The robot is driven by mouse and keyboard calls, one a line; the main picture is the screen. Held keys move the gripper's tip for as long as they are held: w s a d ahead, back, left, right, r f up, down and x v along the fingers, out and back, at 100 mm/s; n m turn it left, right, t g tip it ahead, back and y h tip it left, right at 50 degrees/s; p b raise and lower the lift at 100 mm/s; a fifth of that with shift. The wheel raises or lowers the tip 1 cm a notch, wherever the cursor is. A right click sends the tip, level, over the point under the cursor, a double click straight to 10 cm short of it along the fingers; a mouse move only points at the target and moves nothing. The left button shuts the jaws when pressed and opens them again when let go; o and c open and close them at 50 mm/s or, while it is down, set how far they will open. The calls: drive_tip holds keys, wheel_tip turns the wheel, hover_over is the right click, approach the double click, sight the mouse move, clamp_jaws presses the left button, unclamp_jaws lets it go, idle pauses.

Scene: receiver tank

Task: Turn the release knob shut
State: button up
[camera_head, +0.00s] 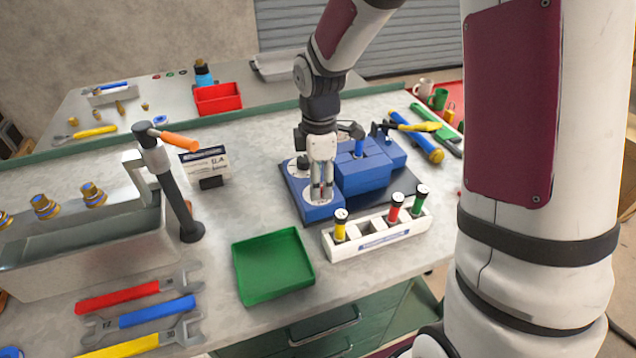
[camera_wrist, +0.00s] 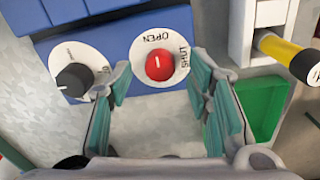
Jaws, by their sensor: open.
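The release knob (camera_wrist: 159,66) is a red round knob on a white dial lettered OPEN and SHUT, on the blue block. Its white mark points up in the wrist view, toward OPEN; SHUT is to the right. My gripper (camera_wrist: 160,88) is open, with one green-padded finger on each side of the knob's dial and nothing between the pads that I can see held.
A black knob (camera_wrist: 74,80) on a second white dial sits close to the left finger. A white rack (camera_head: 372,243) with yellow, red and green capped pieces stands in front of the block. A green tray (camera_head: 272,265) lies to its left. A taller blue body (camera_head: 362,178) rises behind.

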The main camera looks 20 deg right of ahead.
drive_tip(key=shift+f, duration=0.8)
drive_tip(key=shift+c, duration=0.6)
clamp_jaws()
